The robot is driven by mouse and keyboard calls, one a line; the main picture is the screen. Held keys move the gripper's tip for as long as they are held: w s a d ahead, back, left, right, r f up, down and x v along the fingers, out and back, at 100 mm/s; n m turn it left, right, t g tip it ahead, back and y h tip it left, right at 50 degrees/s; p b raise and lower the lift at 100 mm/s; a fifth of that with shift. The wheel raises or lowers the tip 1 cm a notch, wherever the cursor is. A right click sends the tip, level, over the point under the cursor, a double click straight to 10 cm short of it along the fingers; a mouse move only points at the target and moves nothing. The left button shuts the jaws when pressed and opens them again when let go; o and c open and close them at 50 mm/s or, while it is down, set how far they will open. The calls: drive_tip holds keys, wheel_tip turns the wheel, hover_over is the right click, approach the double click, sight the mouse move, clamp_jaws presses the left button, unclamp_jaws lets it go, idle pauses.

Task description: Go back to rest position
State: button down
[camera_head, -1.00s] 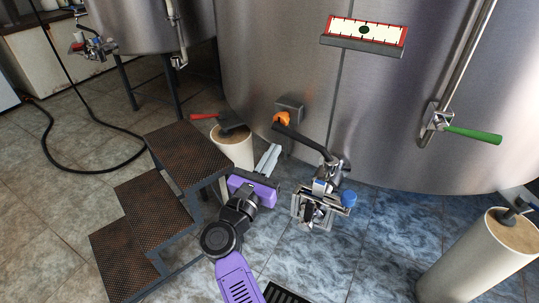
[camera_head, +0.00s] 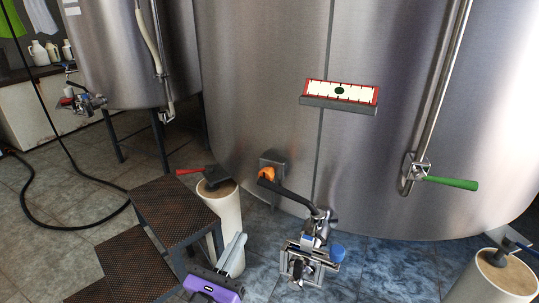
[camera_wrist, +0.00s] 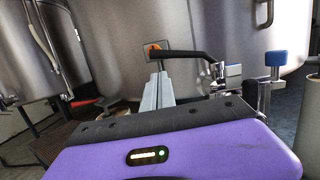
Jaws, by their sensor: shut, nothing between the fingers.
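My gripper (camera_head: 233,252) is at the bottom middle of the head view, with its purple body below two grey fingers. The fingers are together and empty. In the wrist view my gripper (camera_wrist: 158,92) points at the tank, in front of the orange part of the outlet handle; I cannot tell the gap between them. The large steel tank (camera_head: 400,150) fills the right of the head view. Its outlet valve (camera_head: 308,255), with a black lever (camera_head: 290,200) and a blue knob (camera_head: 337,252), is right of my gripper.
Dark metal steps (camera_head: 165,215) stand close to the left of my gripper. A pale cylindrical leg (camera_head: 225,210) is just behind it, and another leg (camera_head: 490,285) is at lower right. A black hose (camera_head: 75,225) lies on the tiles at left.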

drive_tip(key=a+r+n+t+y, duration=0.2)
drive_tip(key=a+r+n+y, duration=0.1)
drive_tip(key=r+n, duration=0.3)
drive_tip(key=s+d+r+n+t+y, duration=0.2)
drive_tip(key=s+d+n+t+y, duration=0.25)
drive_tip(key=n, duration=0.75)
drive_tip(key=s+d+f+n+g+h, duration=0.1)
drive_tip(key=s+d+f+n+g, duration=0.3)
drive_tip(key=s+d+n, duration=0.5)
drive_tip(key=s+d+f+n+g, duration=0.3)
drive_tip(key=s+d+n, duration=0.2)
drive_tip(key=s+d, duration=0.75)
drive_tip(key=s+d+f+n+g+h, duration=0.1)
drive_tip(key=s+d+f+n+g, duration=0.5)
drive_tip(key=s, duration=0.9)
wheel_tip(320, 180, up, 20)
drive_tip(key=d+n+t+p, duration=0.1)
drive_tip(key=t+p, duration=0.1)
drive_tip(key=p, duration=1.6)
drive_tip(key=shift+w+d+p, duration=0.25)
drive_tip(key=shift+w+p, duration=0.05)
drive_tip(key=shift+p, duration=0.05)
drive_tip(key=shift+y, duration=0.25)
